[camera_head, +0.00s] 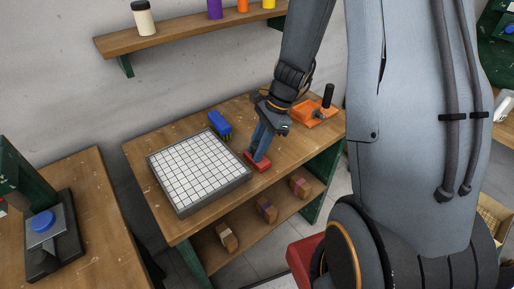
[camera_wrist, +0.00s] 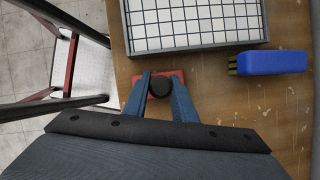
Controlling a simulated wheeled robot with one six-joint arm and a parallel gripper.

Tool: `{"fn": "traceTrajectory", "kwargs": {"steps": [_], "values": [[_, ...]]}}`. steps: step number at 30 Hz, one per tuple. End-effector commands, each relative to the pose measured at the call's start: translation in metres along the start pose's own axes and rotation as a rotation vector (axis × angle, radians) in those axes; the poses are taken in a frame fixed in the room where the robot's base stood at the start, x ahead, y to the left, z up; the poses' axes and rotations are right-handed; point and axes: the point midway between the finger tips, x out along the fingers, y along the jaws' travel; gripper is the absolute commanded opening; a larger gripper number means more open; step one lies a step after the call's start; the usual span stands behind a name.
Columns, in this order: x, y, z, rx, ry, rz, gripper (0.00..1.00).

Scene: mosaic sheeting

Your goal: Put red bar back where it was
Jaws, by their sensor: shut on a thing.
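The red bar (camera_head: 257,162) is at the front edge of the wooden table, just right of the white mosaic sheet. My gripper (camera_head: 257,155) comes down on it from above and is shut on it. In the wrist view the red bar (camera_wrist: 178,76) shows between and beside my fingertips (camera_wrist: 161,84), with a dark round knob on top. The fingers and knob hide part of it. I cannot tell whether the bar touches the table top or hangs just above it.
The grid sheet in its grey tray (camera_head: 243,179) lies left of my gripper. A blue brush (camera_head: 219,123) lies behind it. An orange tool (camera_head: 315,115) stands at the table's back right. Several small blocks sit on the lower shelf (camera_head: 250,240).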

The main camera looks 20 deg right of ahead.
Motion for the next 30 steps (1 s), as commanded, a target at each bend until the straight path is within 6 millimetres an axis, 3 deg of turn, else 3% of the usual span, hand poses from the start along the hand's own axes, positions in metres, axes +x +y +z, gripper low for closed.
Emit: {"fn": "traceTrajectory", "kwargs": {"steps": [6, 7, 10, 22, 30], "values": [[0.003, 0.000, -0.001, 0.000, 0.000, 0.000, 0.00], [0.003, 0.000, -0.001, 0.000, 0.000, 0.000, 0.27], [0.003, 0.000, -0.001, 0.000, 0.000, 0.000, 0.43], [-0.008, -0.001, 0.000, 0.000, -0.001, -0.002, 0.43], [-0.056, -0.002, -0.001, 0.000, 0.001, -0.006, 0.43]]}}
